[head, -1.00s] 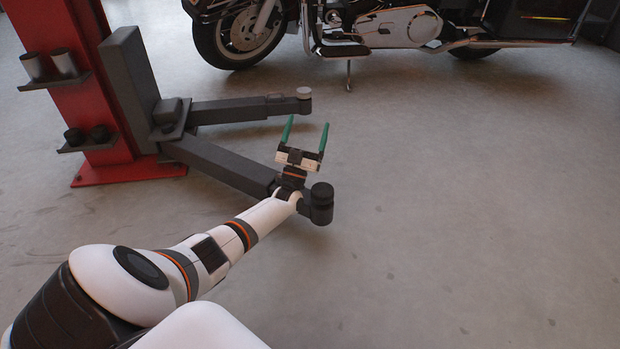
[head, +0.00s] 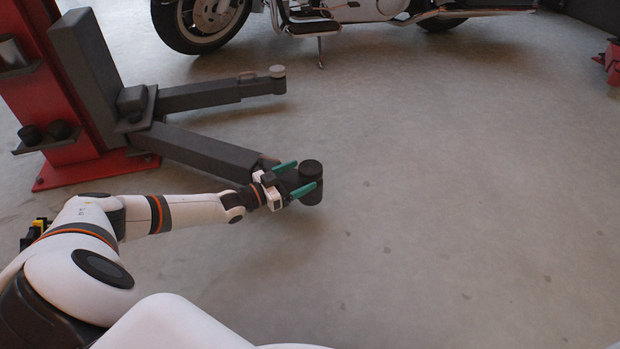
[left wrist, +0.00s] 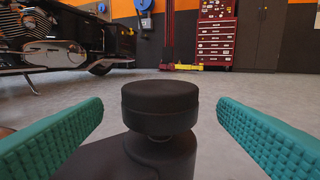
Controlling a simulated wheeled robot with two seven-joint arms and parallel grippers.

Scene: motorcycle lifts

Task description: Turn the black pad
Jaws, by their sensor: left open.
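The black pad (head: 311,170) is a round, flat-topped disc at the end of the nearer dark grey lift arm (head: 206,150). In the left wrist view the pad (left wrist: 160,104) stands upright in the middle, on a short neck above a wider dark base. My left gripper (head: 292,178) is open, its two green fingers pointing toward the pad. In the left wrist view the fingers (left wrist: 160,136) lie to the left and right of the pad with clear gaps on both sides. My right gripper does not show.
A red lift post (head: 85,160) with a dark upright carriage stands at the left. A second lift arm with a lighter pad (head: 277,72) extends behind. A motorcycle (head: 330,15) stands at the back.

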